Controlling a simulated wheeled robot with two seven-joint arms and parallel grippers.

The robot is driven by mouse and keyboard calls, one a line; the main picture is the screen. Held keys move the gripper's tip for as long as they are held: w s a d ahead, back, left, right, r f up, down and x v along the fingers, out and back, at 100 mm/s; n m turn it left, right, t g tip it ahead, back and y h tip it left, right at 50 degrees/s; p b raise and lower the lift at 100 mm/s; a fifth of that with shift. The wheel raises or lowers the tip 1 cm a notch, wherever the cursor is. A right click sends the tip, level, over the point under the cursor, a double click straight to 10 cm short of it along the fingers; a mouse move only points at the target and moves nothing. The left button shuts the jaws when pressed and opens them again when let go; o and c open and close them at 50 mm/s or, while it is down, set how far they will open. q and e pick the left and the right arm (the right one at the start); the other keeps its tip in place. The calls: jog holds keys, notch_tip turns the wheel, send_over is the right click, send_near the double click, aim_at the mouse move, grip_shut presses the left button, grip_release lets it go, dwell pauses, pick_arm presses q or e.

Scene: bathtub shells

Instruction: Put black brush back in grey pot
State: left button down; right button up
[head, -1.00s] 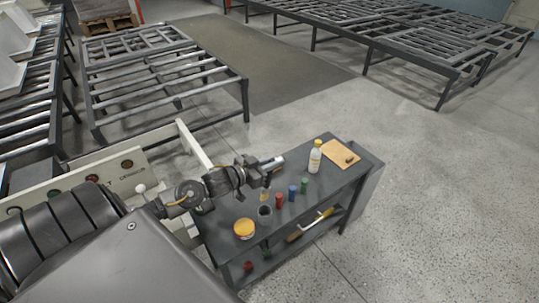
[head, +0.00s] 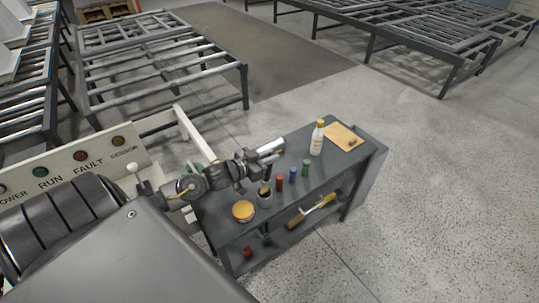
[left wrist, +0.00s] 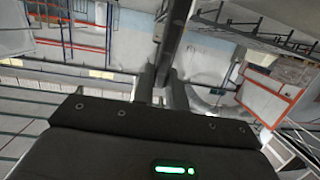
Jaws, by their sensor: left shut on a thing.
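The grey pot (head: 264,201) stands on the dark top of a small table, beside a yellow-lidded tin. My left gripper (head: 267,166) is shut on the black brush (head: 267,176), just above the pot. The brush hangs down, and its lower end is at the pot's mouth; I cannot tell how far inside it is. In the left wrist view the brush (left wrist: 172,40) shows as a long dark bar between the fingers. My right gripper is not in view.
The yellow-lidded tin (head: 243,211) stands left of the pot. Red (head: 279,183), blue (head: 293,175) and green (head: 306,168) cans stand to its right. A white bottle (head: 317,138) and a wooden board (head: 342,137) are farther back. A yellow-handled tool (head: 312,211) lies on the lower shelf.

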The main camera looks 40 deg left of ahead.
pick_arm(q)
jog(key=shift+f+b, duration=1)
jog(key=shift+f, duration=1.2)
jog(key=c, duration=1.3)
grip_release()
jog(key=shift+c, duration=0.2)
jog(key=shift+s+a, duration=0.1)
jog(key=shift+s, duration=0.45)
jog(key=b+v, duration=0.2)
jog(key=v, duration=0.7)
jog(key=shift+s+r, duration=0.15)
jog(key=shift+s, duration=0.2)
